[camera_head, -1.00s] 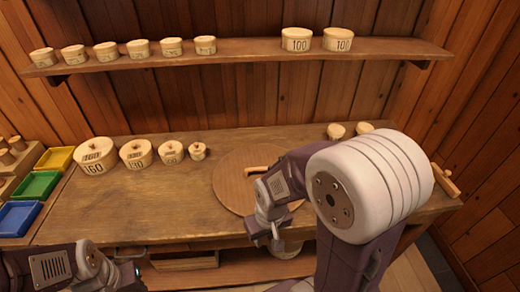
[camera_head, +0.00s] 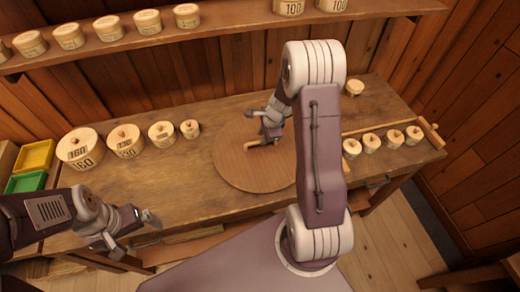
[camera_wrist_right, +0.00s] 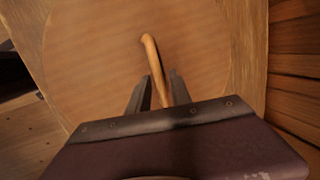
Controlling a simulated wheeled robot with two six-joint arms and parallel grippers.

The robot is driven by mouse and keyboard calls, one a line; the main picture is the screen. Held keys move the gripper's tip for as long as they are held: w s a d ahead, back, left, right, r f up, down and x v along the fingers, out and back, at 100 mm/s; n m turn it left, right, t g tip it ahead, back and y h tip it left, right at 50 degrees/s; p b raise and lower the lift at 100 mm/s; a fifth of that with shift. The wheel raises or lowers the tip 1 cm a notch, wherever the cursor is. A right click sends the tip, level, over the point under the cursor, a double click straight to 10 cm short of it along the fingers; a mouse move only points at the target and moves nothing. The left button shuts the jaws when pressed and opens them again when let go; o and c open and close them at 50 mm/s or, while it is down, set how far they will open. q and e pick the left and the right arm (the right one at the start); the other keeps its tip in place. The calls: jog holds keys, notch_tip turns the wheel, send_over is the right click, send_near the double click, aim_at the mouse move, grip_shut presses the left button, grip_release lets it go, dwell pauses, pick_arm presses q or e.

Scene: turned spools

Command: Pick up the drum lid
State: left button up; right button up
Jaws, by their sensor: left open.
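The drum lid (camera_head: 240,172) is a round flat wooden disc with a bar handle (camera_head: 251,145), lying on the bench. My right gripper (camera_head: 262,129) is over the lid at the handle. In the right wrist view, the lid (camera_wrist_right: 90,60) fills most of the picture, and its handle (camera_wrist_right: 150,50) runs between the two fingers of my right gripper (camera_wrist_right: 160,80). Those fingers stand apart, open around the handle; contact cannot be made out. My left gripper (camera_head: 148,222) is open and empty in front of the bench's front edge. My right arm hides the lid's right side.
Several round numbered wooden boxes stand left of the lid, the largest (camera_head: 80,148) at the far left. Small lidded pots (camera_head: 371,143) stand in a row at the right. A shelf (camera_head: 190,34) with boxes is above. Yellow (camera_head: 36,156) and green (camera_head: 25,182) bins sit at the left.

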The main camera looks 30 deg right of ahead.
jog(key=x, duration=0.1)
jog(key=b+x, duration=0.1)
jog(key=x, duration=0.2)
jog(key=shift+s+f+b, duration=0.25)
jog(key=shift+f+b, duration=0.05)
jog(key=shift+f, duration=0.1)
jog(key=shift+w+a+f, duration=0.1)
jog(key=shift+w, duration=0.1)
jog(key=shift+s, duration=0.1)
grip_shut()
dwell(0.8)
